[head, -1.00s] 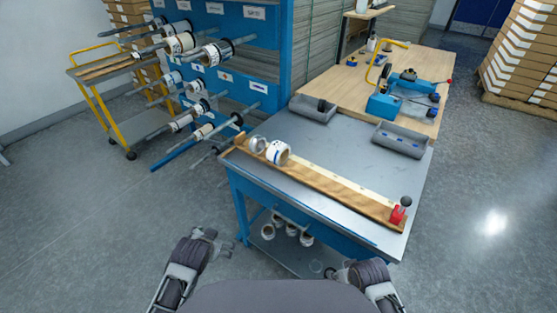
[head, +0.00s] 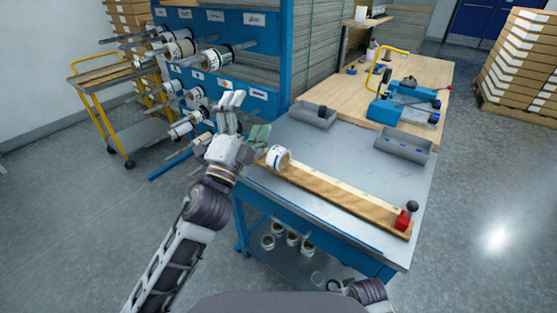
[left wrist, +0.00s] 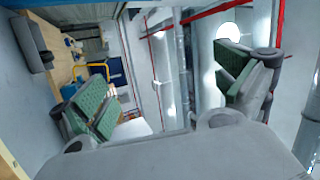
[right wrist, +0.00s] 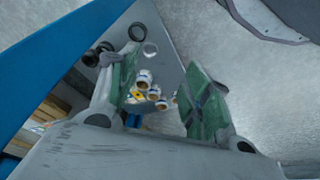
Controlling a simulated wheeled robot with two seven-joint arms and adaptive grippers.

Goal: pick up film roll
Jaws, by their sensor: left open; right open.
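A white film roll (head: 278,158) with dark blue marks lies on the wooden board (head: 335,197) near its left end, on the workbench. My left gripper (head: 244,118) is open and empty, raised just left of the roll and over the bench's left corner.
A blue rack (head: 272,70) with film rolls on rods stands behind my left gripper. Grey trays (head: 314,116) lie at the bench's back. A red block with a dark knob (head: 405,216) is at the board's right end. The bench's middle is clear.

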